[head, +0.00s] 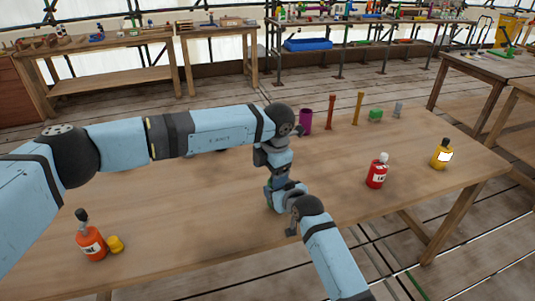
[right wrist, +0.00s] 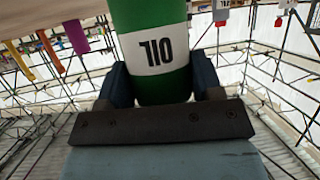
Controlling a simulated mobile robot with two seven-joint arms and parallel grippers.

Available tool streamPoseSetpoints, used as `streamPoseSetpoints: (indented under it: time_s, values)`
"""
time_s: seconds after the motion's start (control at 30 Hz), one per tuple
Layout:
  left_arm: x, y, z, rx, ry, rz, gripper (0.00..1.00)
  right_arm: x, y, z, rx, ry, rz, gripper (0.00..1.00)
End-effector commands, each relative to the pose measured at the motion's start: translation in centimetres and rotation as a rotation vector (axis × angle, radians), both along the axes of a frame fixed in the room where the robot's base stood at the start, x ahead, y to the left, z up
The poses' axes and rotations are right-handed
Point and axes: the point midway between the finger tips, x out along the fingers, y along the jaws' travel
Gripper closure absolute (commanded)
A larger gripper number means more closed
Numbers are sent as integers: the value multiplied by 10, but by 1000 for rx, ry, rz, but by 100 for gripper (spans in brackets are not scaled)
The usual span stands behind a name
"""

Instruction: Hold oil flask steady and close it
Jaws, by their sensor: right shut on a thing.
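The oil flask (right wrist: 158,45) is green with a white band reading OIL. My left gripper (head: 277,190) points down there, close to my right wrist. Its fingertips are not clear, nor is anything it might hold. I cannot make out the flask's mouth or closure.
On the wooden table (head: 180,215) stand an orange bottle (head: 91,243) beside a small yellow piece (head: 115,244), a red bottle (head: 377,174) and a yellow bottle (head: 441,155).

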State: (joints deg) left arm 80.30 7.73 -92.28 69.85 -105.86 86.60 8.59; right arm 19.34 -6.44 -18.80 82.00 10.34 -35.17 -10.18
Motion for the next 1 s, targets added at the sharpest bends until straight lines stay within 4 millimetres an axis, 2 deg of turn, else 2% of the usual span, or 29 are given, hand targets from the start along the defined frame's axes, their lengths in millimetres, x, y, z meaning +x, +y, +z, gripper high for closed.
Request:
streamPoseSetpoints:
  time_s: [0.03,0.1,0.4,0.6,0.8,1.0]
  values:
    - [14,-12,22,-70,-56,127,47,-18,36,-5,-7,5,58,100]
    - [16,-10,24,-92,-63,298,50,-18,36,-5,-7,5,59,100]
    - [22,-1,31,-170,-73,1024,50,-16,32,-3,-6,2,54,100]
    - [23,2,35,-194,-73,1415,50,-15,31,-3,-6,1,51,100]
    - [24,4,36,-200,-74,1619,50,-14,30,-2,-6,0,49,100]
    - [24,5,36,-200,-75,1660,50,-14,30,-2,-6,0,49,100]
